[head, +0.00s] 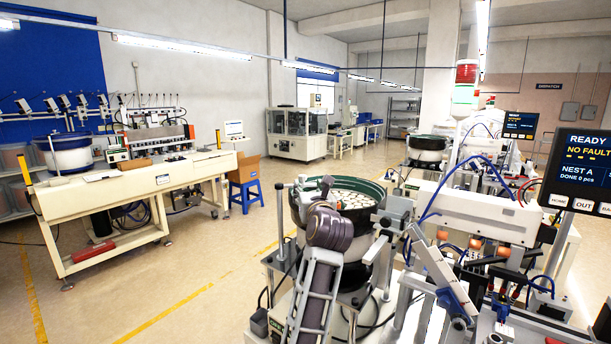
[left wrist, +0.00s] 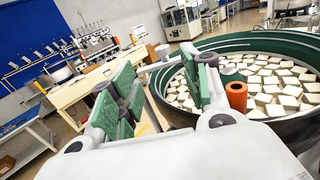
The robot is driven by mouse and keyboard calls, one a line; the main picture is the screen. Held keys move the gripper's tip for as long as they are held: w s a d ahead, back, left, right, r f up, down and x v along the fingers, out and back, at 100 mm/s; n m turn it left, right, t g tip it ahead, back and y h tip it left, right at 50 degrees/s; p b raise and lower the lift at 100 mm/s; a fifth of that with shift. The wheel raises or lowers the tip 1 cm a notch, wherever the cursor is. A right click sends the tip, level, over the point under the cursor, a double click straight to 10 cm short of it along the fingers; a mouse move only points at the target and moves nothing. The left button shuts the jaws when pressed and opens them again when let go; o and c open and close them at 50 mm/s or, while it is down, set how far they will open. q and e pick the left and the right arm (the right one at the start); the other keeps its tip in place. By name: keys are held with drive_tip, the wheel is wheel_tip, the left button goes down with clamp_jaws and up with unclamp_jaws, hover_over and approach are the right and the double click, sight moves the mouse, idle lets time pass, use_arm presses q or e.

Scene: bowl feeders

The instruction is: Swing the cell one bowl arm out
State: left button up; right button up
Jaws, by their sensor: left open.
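The cell one bowl feeder is a round bowl with a green inner wall (head: 350,185) and a dark outside, holding many small white blocks. In the left wrist view its green rim (left wrist: 270,42) fills the upper right. My left gripper (head: 314,188) is at the bowl's near left edge. In the left wrist view its two green-padded fingers (left wrist: 165,92) are apart. A pale grey bar (left wrist: 165,63) crosses beyond them, with a dark post below it seen in the gap; I cannot tell whether either touches a pad. An orange cylinder (left wrist: 236,95) stands close beside the right finger.
A machine with blue hoses (head: 470,205) and a READY screen (head: 587,160) stands close right of the bowl. Another bowl feeder (head: 428,143) is behind. A cream bench (head: 130,190) and blue stool (head: 246,190) stand left, with open floor between.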

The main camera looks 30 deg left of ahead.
sight(303, 177)
idle(0.3)
use_arm(q)
drive_tip(key=shift+p+x, duration=0.35)
drive_tip(key=shift+x, duration=0.65)
drive_tip(key=shift+p+x, duration=1.7)
drive_tip(key=shift+x, duration=4.2)
drive_tip(key=shift+d+f, duration=0.1)
drive_tip(key=shift+f, duration=0.05)
drive_tip(key=shift+c, duration=0.3)
clamp_jaws()
